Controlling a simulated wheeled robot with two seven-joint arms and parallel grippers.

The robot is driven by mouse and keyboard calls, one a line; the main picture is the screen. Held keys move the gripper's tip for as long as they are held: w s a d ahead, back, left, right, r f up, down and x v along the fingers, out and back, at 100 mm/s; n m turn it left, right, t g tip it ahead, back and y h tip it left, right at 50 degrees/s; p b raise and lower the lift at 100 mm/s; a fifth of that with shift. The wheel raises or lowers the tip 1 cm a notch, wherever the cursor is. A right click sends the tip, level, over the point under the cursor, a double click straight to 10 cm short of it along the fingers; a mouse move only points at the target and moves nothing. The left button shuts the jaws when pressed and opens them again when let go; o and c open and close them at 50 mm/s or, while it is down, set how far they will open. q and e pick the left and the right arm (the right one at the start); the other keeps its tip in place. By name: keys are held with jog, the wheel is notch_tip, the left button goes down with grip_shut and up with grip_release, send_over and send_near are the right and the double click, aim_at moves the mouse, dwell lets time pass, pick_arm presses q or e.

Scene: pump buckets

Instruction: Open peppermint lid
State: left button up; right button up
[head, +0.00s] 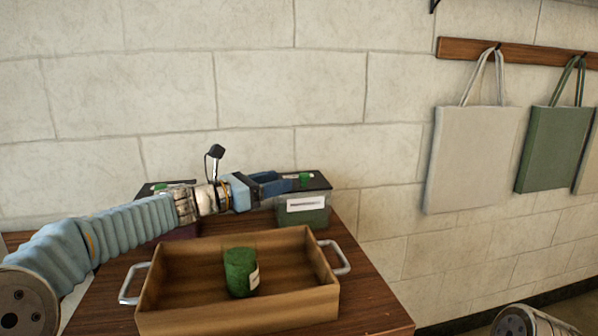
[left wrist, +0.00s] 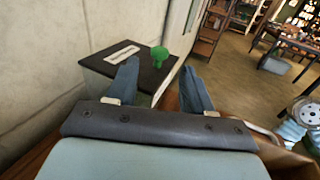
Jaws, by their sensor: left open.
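A green bucket (head: 306,216) with a white label stands at the back right of the table; the label is too small to read. Its dark lid (head: 318,182) is on, with a small green knob (head: 305,178). In the left wrist view the lid (left wrist: 112,68) lies flat and the green knob (left wrist: 159,53) sticks up beyond the fingers. My left gripper (head: 288,183) is open and empty, level with the lid, coming from the left, its fingers spread short of the knob. My right gripper is not in view.
A second bucket, purplish with a dark lid (head: 150,190) and green knob, stands behind my left arm, mostly hidden. A wooden tray (head: 240,316) with metal handles holds a green cylinder (head: 240,272) in front. A stone wall rises close behind; bags (head: 470,155) hang at right.

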aim_at(300, 176)
pick_arm(q)
jog(key=p+x, duration=0.1)
jog(key=x, duration=0.6)
jog(key=shift+c, duration=0.3)
grip_shut()
